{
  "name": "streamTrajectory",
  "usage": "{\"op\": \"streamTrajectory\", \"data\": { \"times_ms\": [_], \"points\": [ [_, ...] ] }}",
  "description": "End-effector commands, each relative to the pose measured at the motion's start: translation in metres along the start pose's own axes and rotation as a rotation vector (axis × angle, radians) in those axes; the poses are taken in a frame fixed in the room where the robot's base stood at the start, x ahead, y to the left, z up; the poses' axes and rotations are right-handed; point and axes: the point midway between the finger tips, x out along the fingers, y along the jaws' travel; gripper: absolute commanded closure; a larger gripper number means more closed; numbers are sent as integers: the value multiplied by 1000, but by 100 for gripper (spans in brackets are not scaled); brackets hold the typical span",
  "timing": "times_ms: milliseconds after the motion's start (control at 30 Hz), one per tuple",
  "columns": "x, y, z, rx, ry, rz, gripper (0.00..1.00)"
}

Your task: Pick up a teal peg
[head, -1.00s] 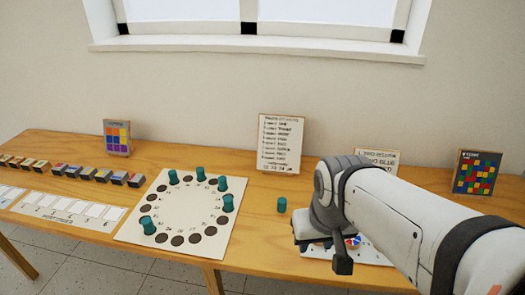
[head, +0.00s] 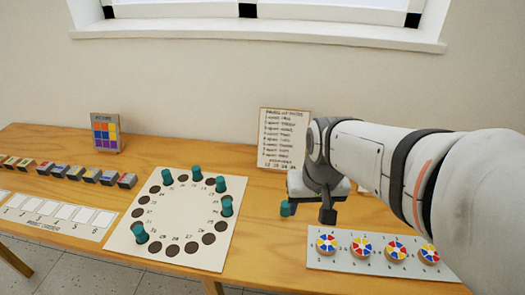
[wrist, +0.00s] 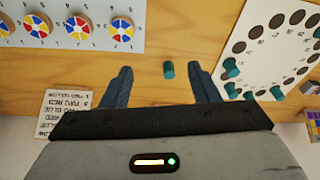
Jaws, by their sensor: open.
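In the wrist view the peg (wrist: 168,70) shows whole, between the lines of my two fingers and nearer the right one. My gripper (wrist: 159,68) is open and empty, pointing down above the table; the peg is not touched. More teal pegs, such as one at the front left (head: 140,232), stand in dark holes of the board's ring. Other holes are empty.
A panel with several coloured discs (head: 315,260) lies at the right front. A row of blocks (head: 92,176) and a white card strip (head: 58,214) lie at left. A text sign (head: 283,130) stands at the back. Bare wood surrounds the loose peg.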

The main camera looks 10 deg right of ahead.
Motion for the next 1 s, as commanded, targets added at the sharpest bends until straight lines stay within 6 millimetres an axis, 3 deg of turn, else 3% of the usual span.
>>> {"op": "streamTrajectory", "data": {
  "times_ms": [300,500,700,1000],
  "points": [
    [77,-9,-92,372,-110,35,45],
    [133,-14,-129,563,-156,66,45],
    [163,-15,-144,660,-174,84,45],
    [195,-14,-140,676,-179,88,45]
  ]
}}
